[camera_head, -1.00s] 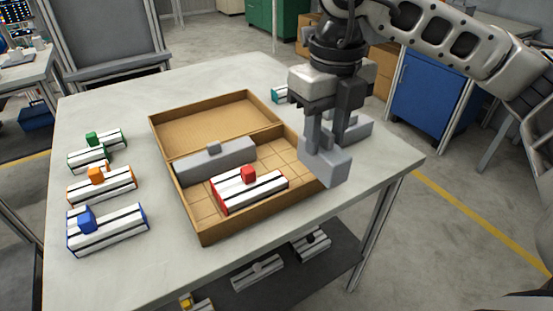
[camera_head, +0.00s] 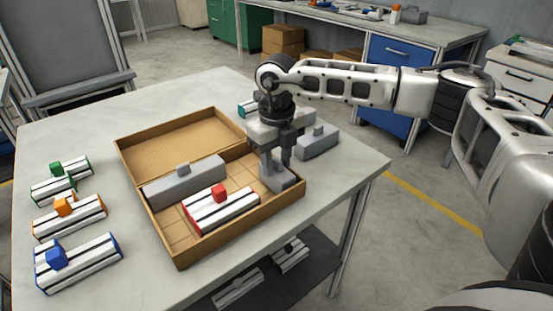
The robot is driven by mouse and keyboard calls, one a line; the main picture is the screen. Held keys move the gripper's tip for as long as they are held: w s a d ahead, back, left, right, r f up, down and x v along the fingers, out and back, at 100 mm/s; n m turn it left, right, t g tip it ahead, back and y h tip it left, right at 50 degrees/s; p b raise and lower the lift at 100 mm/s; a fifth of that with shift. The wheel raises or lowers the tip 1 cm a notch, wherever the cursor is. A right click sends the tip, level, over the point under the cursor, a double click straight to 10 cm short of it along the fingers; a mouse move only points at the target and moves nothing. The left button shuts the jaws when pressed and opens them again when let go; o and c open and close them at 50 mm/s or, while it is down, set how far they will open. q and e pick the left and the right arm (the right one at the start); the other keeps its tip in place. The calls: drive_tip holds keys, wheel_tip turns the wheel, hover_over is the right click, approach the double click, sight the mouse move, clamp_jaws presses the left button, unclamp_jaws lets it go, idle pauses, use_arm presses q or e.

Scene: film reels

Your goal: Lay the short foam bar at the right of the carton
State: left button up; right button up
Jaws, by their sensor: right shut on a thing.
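The open brown carton (camera_head: 178,258) stands on the light table with its lid folded back. A red-edged white box (camera_head: 225,212) with a red knob lies inside it. A long grey foam bar (camera_head: 170,187) lies along the carton's back side, beside the hinge. My right gripper (camera_head: 276,163) is shut on the short grey foam bar (camera_head: 284,181), pointing down at the carton's right end. The bar is at or just inside the right wall; I cannot tell whether it touches the floor. My left gripper is not in view.
Another grey foam piece (camera_head: 317,145) lies on the table behind my right gripper. A teal-ended box (camera_head: 246,109) is partly hidden behind it. Green (camera_head: 60,180), orange (camera_head: 70,218) and blue-edged (camera_head: 78,264) boxes stand left of the carton. The front right tabletop is clear.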

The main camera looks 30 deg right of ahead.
sight(277, 160)
drive_tip(key=shift+f, duration=0.2)
drive_tip(key=o, duration=1)
drive_tip(key=shift+o, duration=0.2)
drive_tip(key=shift+r, duration=0.65)
wheel_tip(277, 160, up, 11)
